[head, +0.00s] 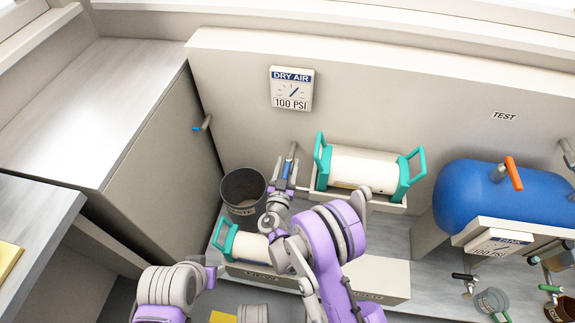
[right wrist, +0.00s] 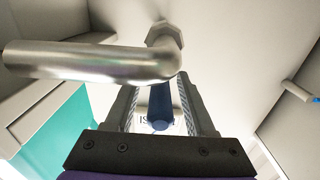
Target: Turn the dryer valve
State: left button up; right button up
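A valve with a metal pipe (right wrist: 95,62), a hex nut and a blue handle (right wrist: 158,105) shows in the right wrist view. In the head view its pipe (head: 291,152) stands out from the wall below the DRY AIR gauge (head: 291,89), which is marked 100 PSI. My right gripper (head: 285,181) is at this valve. In the right wrist view its two fingers (right wrist: 162,108) stand apart on either side of the blue handle, with visible gaps. A label behind the handle is partly hidden.
A white cylinder with teal handles (head: 365,171) sits right of the gripper, another (head: 250,247) below it. A dark bin (head: 242,190) stands close on the left. A second blue-tipped valve (head: 203,124) is on the left panel. A blue tank (head: 515,200) is at right.

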grip_shut()
dwell(1.3)
